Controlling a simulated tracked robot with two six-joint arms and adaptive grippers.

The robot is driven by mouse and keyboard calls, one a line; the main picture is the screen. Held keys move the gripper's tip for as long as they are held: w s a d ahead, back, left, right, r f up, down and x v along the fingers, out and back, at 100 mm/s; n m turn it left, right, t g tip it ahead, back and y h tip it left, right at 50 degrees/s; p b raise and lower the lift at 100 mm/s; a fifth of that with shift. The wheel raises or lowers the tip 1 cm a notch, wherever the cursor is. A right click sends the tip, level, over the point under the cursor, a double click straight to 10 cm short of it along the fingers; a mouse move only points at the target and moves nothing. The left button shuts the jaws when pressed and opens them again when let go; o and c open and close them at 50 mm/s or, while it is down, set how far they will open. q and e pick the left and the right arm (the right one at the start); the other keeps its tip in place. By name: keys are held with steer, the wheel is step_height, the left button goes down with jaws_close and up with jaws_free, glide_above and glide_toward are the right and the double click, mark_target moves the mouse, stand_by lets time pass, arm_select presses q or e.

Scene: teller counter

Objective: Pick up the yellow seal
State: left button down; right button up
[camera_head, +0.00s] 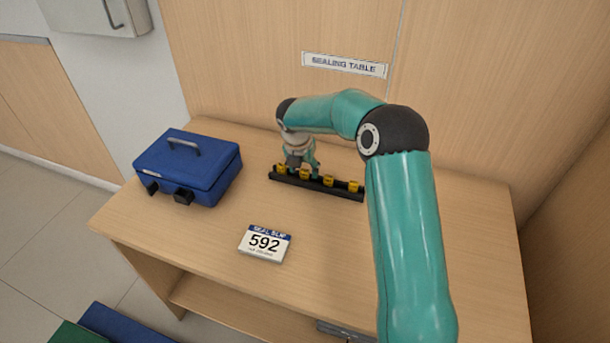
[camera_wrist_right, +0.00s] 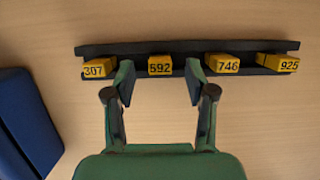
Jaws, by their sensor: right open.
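Several yellow seals stand in a row in a black rack (camera_head: 342,194) on the table. In the right wrist view they are marked 307 (camera_wrist_right: 98,69), 592 (camera_wrist_right: 160,66), 746 (camera_wrist_right: 223,65) and 925 (camera_wrist_right: 280,63). My right gripper (camera_head: 303,167) is at the rack's left half. In the right wrist view the open fingers (camera_wrist_right: 160,84) lie to either side of the 592 seal, with nothing held. Whether they touch it I cannot tell. A slip (camera_head: 265,243) on the table reads SEAL SLIP 592. My left gripper is out of view.
A blue case (camera_head: 190,165) with a handle stands left of the rack; its edge shows in the right wrist view (camera_wrist_right: 25,120). A wooden wall with a SEALING TABLE sign (camera_head: 345,65) is behind. The table (camera_head: 210,235) is clear in front, around the slip.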

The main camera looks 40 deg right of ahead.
steer(key=shift+x, duration=0.9)
steer(key=shift+c, duration=0.3)
steer(key=c, duration=0.8)
steer(key=shift+w+r, duration=0.1)
steer(key=shift+r, duration=0.05)
